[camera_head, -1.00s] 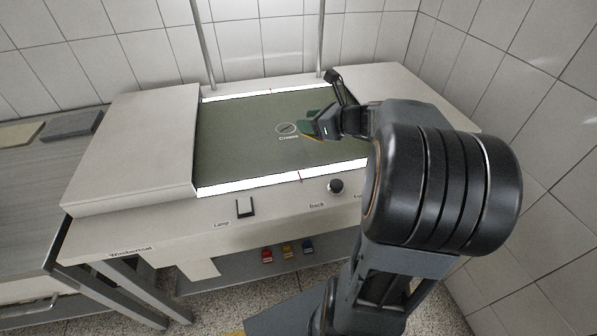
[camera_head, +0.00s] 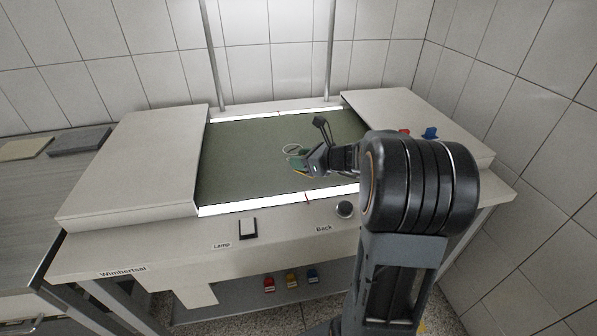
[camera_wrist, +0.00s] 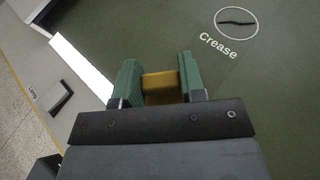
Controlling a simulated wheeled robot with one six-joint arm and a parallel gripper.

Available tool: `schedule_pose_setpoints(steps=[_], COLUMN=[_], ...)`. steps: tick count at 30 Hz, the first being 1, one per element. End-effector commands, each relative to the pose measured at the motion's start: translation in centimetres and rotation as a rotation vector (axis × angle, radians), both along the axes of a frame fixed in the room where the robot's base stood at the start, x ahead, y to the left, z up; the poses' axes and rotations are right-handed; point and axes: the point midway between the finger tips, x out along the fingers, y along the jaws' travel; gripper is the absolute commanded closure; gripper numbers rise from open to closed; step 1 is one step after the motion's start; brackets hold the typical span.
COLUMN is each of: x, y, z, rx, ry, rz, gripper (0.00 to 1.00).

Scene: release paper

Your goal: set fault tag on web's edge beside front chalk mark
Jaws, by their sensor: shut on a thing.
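The dark green web (camera_head: 245,150) lies flat across the machine, with bright white strips along its front and back edges. My gripper (camera_head: 300,163) is over the web, between the crease ring and the front strip. In the wrist view my gripper (camera_wrist: 161,78) has green finger pads shut on a yellow fault tag (camera_wrist: 161,84). The tag is held above the web. The front mark is not visible in the wrist view.
A circled crease (camera_wrist: 236,22) is labelled on the web. The front panel has a lamp switch (camera_head: 248,229) and a knob (camera_head: 344,209). Red (camera_head: 404,132) and blue (camera_head: 430,132) pieces show on the right cover (camera_head: 390,105). Two posts rise at the back.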

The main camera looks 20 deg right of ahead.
Motion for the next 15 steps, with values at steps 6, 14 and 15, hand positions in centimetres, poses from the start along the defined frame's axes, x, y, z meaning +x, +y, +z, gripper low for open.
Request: schedule_pose_setpoints(steps=[6, 14, 15], x=[0.8, 1.4, 1.4], y=[0.4, 0.7, 0.7], z=[-1.0, -4.2, -4.5], rx=[0.001, 0.001, 0.001], ry=[-0.001, 0.002, 0.001], rz=[0.0, -0.001, 0.0], gripper=[0.85, 0.85, 0.85])
